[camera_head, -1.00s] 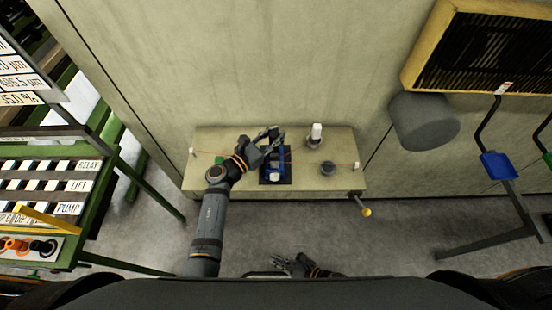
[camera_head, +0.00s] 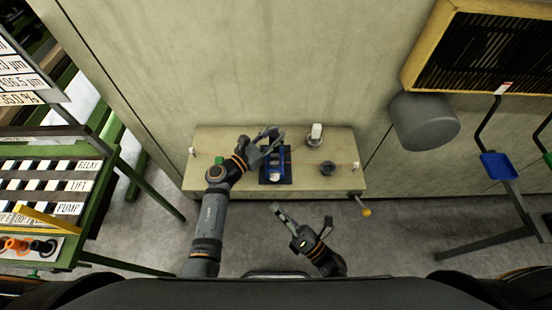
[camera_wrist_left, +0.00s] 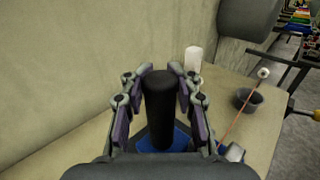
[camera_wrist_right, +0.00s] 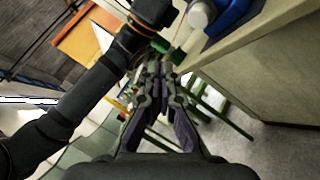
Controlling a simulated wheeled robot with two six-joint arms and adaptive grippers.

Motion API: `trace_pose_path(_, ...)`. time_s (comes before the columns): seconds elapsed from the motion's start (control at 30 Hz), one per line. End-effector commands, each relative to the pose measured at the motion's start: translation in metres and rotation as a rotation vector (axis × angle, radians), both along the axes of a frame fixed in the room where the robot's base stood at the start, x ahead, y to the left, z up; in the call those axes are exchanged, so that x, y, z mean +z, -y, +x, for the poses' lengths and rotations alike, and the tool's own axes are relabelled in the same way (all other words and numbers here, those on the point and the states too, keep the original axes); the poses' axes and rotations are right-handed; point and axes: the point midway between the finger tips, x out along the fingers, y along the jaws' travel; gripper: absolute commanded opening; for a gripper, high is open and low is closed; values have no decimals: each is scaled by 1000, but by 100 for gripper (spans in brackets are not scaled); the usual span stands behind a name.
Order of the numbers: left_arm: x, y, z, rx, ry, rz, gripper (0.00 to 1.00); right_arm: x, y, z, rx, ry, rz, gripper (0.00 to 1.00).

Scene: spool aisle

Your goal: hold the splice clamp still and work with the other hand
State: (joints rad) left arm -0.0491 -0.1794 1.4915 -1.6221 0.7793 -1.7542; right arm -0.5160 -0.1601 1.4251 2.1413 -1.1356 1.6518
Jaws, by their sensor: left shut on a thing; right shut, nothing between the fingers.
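The splice clamp (camera_head: 272,178) is a blue body on a dark base plate, on a pale bench (camera_head: 228,138) against the wall. My left gripper (camera_head: 273,136) is shut on its upright black handle (camera_wrist_left: 160,108); the left wrist view shows the fingers on both sides of the handle and blue clamp parts (camera_wrist_left: 183,140) below. The gripper partly hides the clamp's far end in the head view. My right gripper (camera_head: 279,209) is shut and empty, in front of the bench's front edge and apart from the clamp. It also shows in the right wrist view (camera_wrist_right: 160,72).
A thin orange strand crosses the bench. A white bottle-like thing (camera_head: 316,133) and a dark round cup (camera_head: 327,168) stand right of the clamp. A yellow-knobbed crank (camera_head: 366,211) juts from the bench's right front. A labelled panel (camera_head: 45,185) stands left. Floor before the bench is clear.

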Motion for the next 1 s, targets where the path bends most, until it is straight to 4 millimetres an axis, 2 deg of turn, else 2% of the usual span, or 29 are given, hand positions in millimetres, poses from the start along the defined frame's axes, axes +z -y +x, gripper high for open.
trace_pose_path(0.2,-1,0,0,0,-1,1,0,0,0,35,1,2,-1,0)
trace_pose_path(0.4,-1,0,0,0,-1,1,0,0,-1,53,0,0,-2,0)
trace_pose_path(1.0,-1,0,0,0,-1,1,0,-1,-1,57,1,-1,-2,0)
